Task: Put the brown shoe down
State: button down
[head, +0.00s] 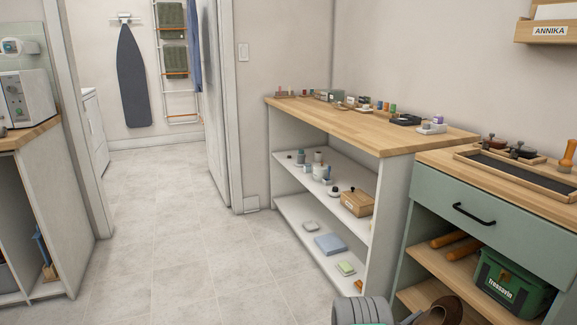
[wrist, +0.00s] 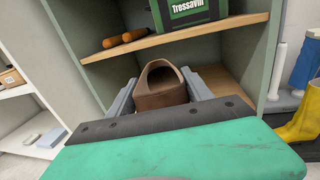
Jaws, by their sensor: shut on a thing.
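The brown shoe (wrist: 161,97) sits between the two grey fingers of my gripper (wrist: 160,92) in the wrist view, with its opening facing me. My gripper is shut on it. Part of the shoe also shows at the bottom edge of the head view (head: 442,312), beside my grey arm. The shoe is in front of the lower bay of the green cabinet (wrist: 92,70). I cannot tell whether its underside touches anything, as my gripper's body hides it.
Above the shoe, a cabinet shelf (wrist: 165,38) holds a green Tressavin box (head: 510,284) and orange-brown rolls (head: 455,242). Yellow boots (wrist: 302,118) stand at the right in the wrist view. A white shelf unit (head: 330,165) is left of the cabinet. The tiled floor (head: 170,230) further left is clear.

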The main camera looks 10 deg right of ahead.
jog(key=w+a+r+n+t+y, duration=0.1)
jog(key=a+r+n+t+y, duration=0.2)
jog(key=a, duration=1)
jog(key=w+a+r+n+t+y, duration=0.2)
jog(key=a+r+n+t+y, duration=0.2)
jog(key=a+r, duration=0.5)
jog(key=w+a+r+n+t+y, duration=0.1)
jog(key=a+r+n+t+y, duration=0.2)
jog(key=a, duration=1.4)
notch_tip(320, 180, up, 3)
jog(key=shift+w+a+r+n+t+y, duration=0.15)
jog(key=shift+w+n+t+y, duration=0.3)
jog(key=shift+y, duration=0.45)
jog(key=shift+s, duration=0.1)
notch_tip(320, 180, up, 32)
jog(key=p, duration=3.2)
jog(key=shift+r+p, duration=0.2)
jog(key=shift+p, duration=0.1)
